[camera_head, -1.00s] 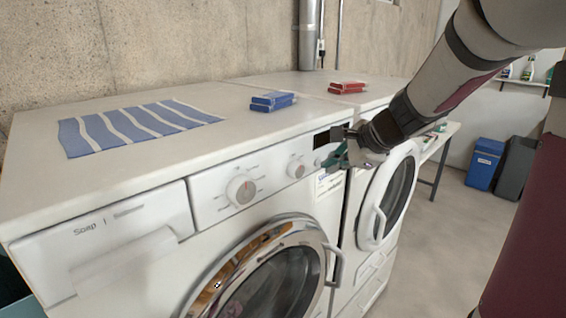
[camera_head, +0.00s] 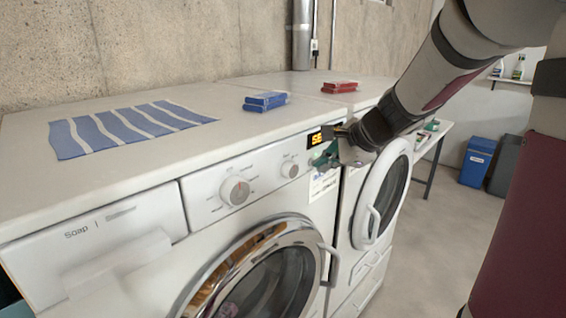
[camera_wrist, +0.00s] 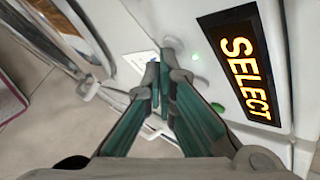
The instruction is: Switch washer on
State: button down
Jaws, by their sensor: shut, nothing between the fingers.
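The washer (camera_head: 210,212) is the white front-loading machine in the head view, with a round chrome-rimmed door, a large dial (camera_head: 235,190) and a smaller knob (camera_head: 289,169). Its display (camera_head: 314,139) is lit in orange; in the wrist view the display (camera_wrist: 240,68) reads "SELECT". My gripper (camera_head: 326,158) is at the right end of the control panel, just below the display. Its green fingers (camera_wrist: 160,85) are shut and empty, with the tips close to the panel near the green light. I cannot tell whether they touch it.
A second white machine (camera_head: 358,250) with a round door (camera_head: 381,195) stands to the right. A blue bin (camera_head: 477,160) stands on the floor at the back right.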

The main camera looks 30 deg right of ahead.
jog(key=shift+s+d, duration=0.2)
jog(key=shift+s, duration=0.3)
jog(key=s+d, duration=0.2)
jog(key=s, duration=0.3)
jog(key=shift+s, duration=0.35)
dwell(0.4)
jog(key=s+a+r+n+g+y, duration=0.1)
jog(key=s+a+n, duration=0.1)
jog(key=a+n, duration=0.4)
jog(key=s+a+r+n+g+y, duration=0.1)
jog(key=s+a+n, duration=0.2)
jog(key=a, duration=0.5)
jog(key=s+a+n+g+h, duration=0.1)
jog(key=s+a+n+h, duration=0.2)
jog(key=s+n, duration=0.8)
jog(key=a+n, duration=0.2)
jog(key=shift+s+a, duration=0.15)
jog(key=shift+a, duration=0.25)
